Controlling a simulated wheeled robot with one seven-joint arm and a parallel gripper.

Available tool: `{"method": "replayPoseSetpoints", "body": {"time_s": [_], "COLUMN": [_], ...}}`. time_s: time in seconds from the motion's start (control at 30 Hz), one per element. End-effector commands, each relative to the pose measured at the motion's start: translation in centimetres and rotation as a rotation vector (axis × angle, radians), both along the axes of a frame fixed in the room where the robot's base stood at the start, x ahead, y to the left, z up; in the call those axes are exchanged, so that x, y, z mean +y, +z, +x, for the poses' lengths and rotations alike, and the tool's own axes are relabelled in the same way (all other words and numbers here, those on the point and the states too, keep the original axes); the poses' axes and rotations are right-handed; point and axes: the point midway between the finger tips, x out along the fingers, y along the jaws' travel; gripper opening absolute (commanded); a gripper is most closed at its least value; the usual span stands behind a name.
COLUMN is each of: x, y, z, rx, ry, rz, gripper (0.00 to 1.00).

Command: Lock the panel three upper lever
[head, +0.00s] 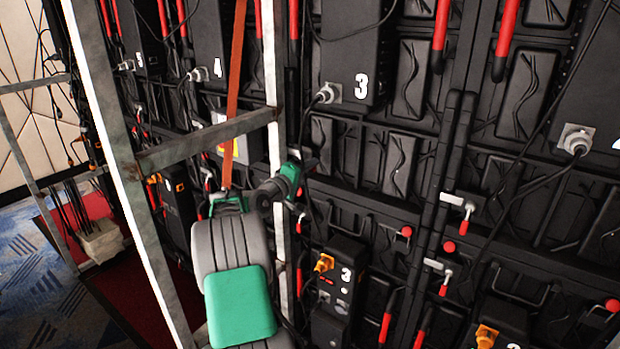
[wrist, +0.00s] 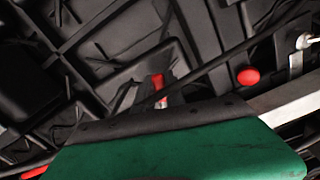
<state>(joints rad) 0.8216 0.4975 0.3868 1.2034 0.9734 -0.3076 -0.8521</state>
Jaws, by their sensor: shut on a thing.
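The panel marked three (head: 352,60) is a black box on the back of the video wall. My gripper (head: 310,165) is below and left of it, side-on at the wall, at the end of my grey and green arm. In the wrist view, a red lever handle (wrist: 158,86) shows between dark finger parts just past the green gripper body, and my gripper (wrist: 158,98) is shut on it. The lever's pivot and latch are hidden, so its exact angle cannot be told. In the head view my gripper covers the lever.
An upright metal frame post (head: 277,150) and a crossbar (head: 205,140) stand close to my arm. Other red levers with silver brackets (head: 468,214) are on the wall at the right. Black cables hang across the panels. Open carpet (head: 40,270) lies at the left.

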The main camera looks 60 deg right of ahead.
Motion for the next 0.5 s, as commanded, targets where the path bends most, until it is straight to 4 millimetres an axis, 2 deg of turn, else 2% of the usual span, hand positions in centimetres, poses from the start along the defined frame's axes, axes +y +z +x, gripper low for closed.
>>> {"method": "replayPoseSetpoints", "body": {"time_s": [0.03,0.5], "x": [-0.1,-0.2], "y": [-1.0,-2.5], "z": [0.2,1.4], "rx": [-0.048,-0.491], "ry": [0.003,0.006], "rz": [-0.014,-0.086], "gripper": [0.0,0.0]}}
